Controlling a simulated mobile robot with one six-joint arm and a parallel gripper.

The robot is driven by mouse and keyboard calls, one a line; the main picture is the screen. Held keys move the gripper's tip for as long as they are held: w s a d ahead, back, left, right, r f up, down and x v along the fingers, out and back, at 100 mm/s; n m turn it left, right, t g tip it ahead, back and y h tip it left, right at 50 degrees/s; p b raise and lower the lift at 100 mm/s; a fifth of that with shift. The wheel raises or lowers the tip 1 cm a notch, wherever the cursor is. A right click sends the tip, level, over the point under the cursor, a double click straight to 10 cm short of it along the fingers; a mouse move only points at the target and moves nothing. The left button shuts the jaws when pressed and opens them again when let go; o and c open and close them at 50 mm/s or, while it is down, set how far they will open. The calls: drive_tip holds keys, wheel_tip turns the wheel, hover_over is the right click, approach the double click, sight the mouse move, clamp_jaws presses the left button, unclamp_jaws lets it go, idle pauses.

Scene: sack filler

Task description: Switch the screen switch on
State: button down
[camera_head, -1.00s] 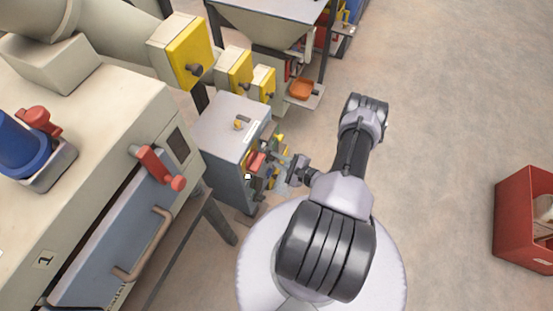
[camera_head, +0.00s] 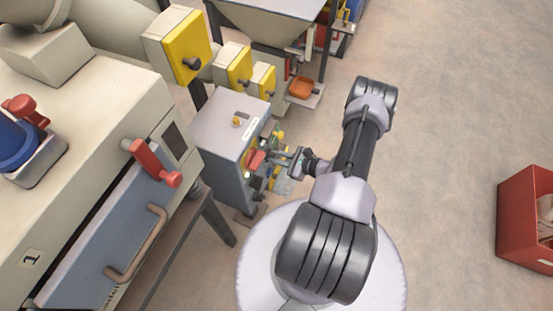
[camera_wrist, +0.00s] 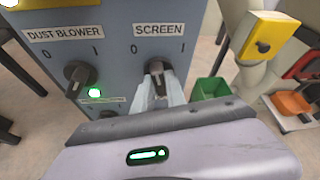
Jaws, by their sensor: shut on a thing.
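The screen switch (camera_wrist: 157,68) is a dark knob on a blue-grey panel (camera_wrist: 115,50), under a white label "SCREEN" with 0 at its left and 1 at its right. My gripper's pale fingers (camera_wrist: 158,92) are shut on the knob, one on each side. The fingers hide its lower part, and I cannot clearly tell which mark it points to. In the head view my gripper (camera_head: 285,157) reaches the front of the grey control box (camera_head: 228,130), where the switch itself is too small to make out.
The dust blower switch (camera_wrist: 78,76) is to the left, with a lit green lamp (camera_wrist: 95,93) close by. A green bin (camera_wrist: 211,88) and a yellow-faced box (camera_wrist: 265,40) show beyond the panel. A red crate (camera_head: 525,225) stands on open floor at the right.

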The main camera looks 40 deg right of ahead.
drive_tip(key=m+y+b, duration=0.1)
drive_tip(key=b, duration=0.1)
drive_tip(key=m+g+y+b, duration=0.1)
drive_tip(key=m+b, duration=0.1)
drive_tip(key=shift+d+f+m, duration=0.15)
drive_tip(key=shift+f+m, duration=0.05)
drive_tip(key=shift+m, duration=0.1)
drive_tip(key=shift+m+y+b, duration=0.9)
drive_tip(key=shift+m+b, duration=0.1)
drive_tip(key=shift+b, duration=0.15)
drive_tip(key=shift+d+r+m+y+b, duration=0.1)
drive_tip(key=shift+m+y+b, duration=0.4)
drive_tip(key=shift+m+b, duration=0.25)
drive_tip(key=shift+w, duration=0.1)
drive_tip(key=c, duration=1.4)
unclamp_jaws()
drive_tip(key=shift+o, duration=0.2)
drive_tip(key=p+v, duration=0.3)
drive_tip(key=v, duration=1.4)
drive_tip(key=shift+d+r+p, duration=0.25)
drive_tip(key=shift+r+p, duration=0.05)
drive_tip(key=shift+p, duration=0.1)
